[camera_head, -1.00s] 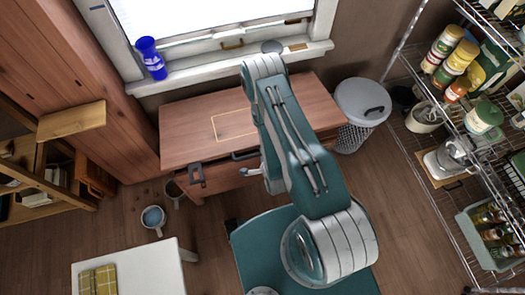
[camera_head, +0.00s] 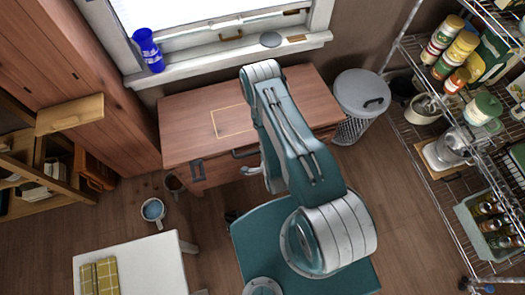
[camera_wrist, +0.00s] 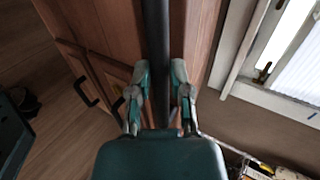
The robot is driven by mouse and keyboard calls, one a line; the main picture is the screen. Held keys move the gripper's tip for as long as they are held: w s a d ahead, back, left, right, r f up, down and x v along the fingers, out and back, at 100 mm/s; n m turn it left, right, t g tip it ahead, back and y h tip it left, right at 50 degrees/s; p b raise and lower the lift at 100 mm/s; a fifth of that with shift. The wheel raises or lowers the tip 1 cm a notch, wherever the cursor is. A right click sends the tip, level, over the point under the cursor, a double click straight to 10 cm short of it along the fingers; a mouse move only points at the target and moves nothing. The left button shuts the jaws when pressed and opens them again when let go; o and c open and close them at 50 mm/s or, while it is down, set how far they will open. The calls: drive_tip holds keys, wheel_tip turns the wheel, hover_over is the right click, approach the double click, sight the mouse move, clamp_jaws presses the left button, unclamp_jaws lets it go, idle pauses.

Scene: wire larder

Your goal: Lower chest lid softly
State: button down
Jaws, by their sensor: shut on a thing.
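The wooden chest lid (camera_head: 190,125), with a pale rectangular outline on top, lies below the window in the head view. Its front edge has a dark handle (camera_head: 243,153), partly hidden by my arm. A dark latch (camera_head: 197,170) hangs at the front left. My gripper (camera_head: 250,168) is at the front edge beside the handle, mostly hidden behind my arm. In the wrist view, my gripper (camera_wrist: 158,85) has its fingers closed on both sides of a dark bar (camera_wrist: 155,40), which looks like the lid handle. I cannot tell whether the lid touches the chest body all along.
A white table with a yellow cloth (camera_head: 100,275) stands front left, and a mug (camera_head: 153,210) is on the floor. A lidded bin (camera_head: 361,92) stands right of the chest, near a loaded wire shelf (camera_head: 440,185).

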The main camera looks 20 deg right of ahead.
drive_tip(key=shift+s+f, duration=0.2)
drive_tip(key=shift+f, duration=0.65)
drive_tip(key=shift+s+f, duration=0.2)
drive_tip(key=shift+f, duration=0.65)
drive_tip(key=shift+s+f+t, duration=0.1)
drive_tip(key=shift+f+t, duration=0.3)
drive_tip(key=shift+f, duration=0.95)
drive_tip(key=c, duration=0.6)
unclamp_jaws()
drive_tip(key=shift+o, duration=0.2)
drive_tip(key=shift+r, duration=0.1)
drive_tip(key=v, duration=0.9)
drive_tip(key=shift+s+r, duration=0.15)
drive_tip(key=shift+s, duration=0.1)
